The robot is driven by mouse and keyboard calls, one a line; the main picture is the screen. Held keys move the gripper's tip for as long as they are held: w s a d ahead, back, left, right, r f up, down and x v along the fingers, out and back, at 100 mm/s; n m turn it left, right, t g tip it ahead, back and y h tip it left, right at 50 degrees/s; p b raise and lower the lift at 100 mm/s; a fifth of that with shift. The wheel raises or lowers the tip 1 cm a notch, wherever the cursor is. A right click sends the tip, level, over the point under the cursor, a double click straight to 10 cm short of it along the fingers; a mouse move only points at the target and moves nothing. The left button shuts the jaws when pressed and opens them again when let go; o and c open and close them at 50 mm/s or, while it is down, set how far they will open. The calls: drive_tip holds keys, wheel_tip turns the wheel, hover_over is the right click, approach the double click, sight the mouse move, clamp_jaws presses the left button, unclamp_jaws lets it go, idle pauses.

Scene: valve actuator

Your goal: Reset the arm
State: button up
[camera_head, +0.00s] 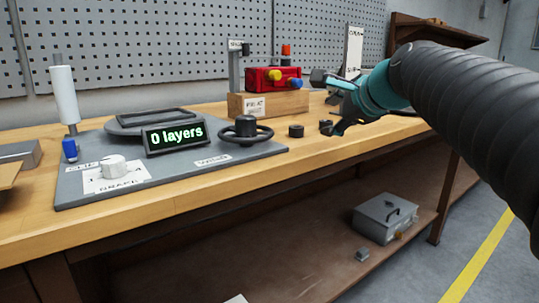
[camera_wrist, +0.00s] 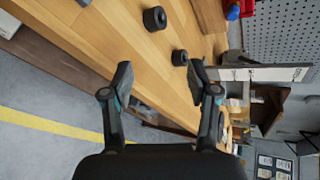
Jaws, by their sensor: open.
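My arm reaches in from the right in the head view, with its dark ribbed sleeve and teal wrist over the front right of the workbench (camera_head: 190,190). My gripper (camera_head: 328,104) is open and points left, above or near the bench's front edge. In the wrist view my gripper (camera_wrist: 160,82) shows two dark fingers spread wide apart with nothing between them but bench top and floor. A small black round part (camera_wrist: 179,57) lies near the right fingertip in that view, apart from it as far as I can tell.
A grey panel (camera_head: 225,165) holds a "0 layers" display (camera_head: 175,138), a black handwheel (camera_head: 245,132), a white knob (camera_head: 113,165) and a white post (camera_head: 65,95). A red box (camera_head: 262,80) sits on a wooden block (camera_head: 265,104). A grey case (camera_head: 385,217) stands on the lower shelf.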

drive_tip(key=s+d+f+n+g+h+p, duration=0.1)
drive_tip(key=s+f+n+g+h, duration=0.1)
drive_tip(key=s+f+n, duration=0.7)
drive_tip(key=s+d+f+n+g+h+p, duration=0.1)
drive_tip(key=s+f+n+g, duration=0.3)
drive_tip(key=s+f+n, duration=0.5)
drive_tip(key=s+f+h, duration=0.1)
drive_tip(key=s+f, duration=0.7)
drive_tip(key=f, duration=0.2)
drive_tip(key=shift+s+d, duration=0.4)
drive_tip(key=shift+f, duration=0.1)
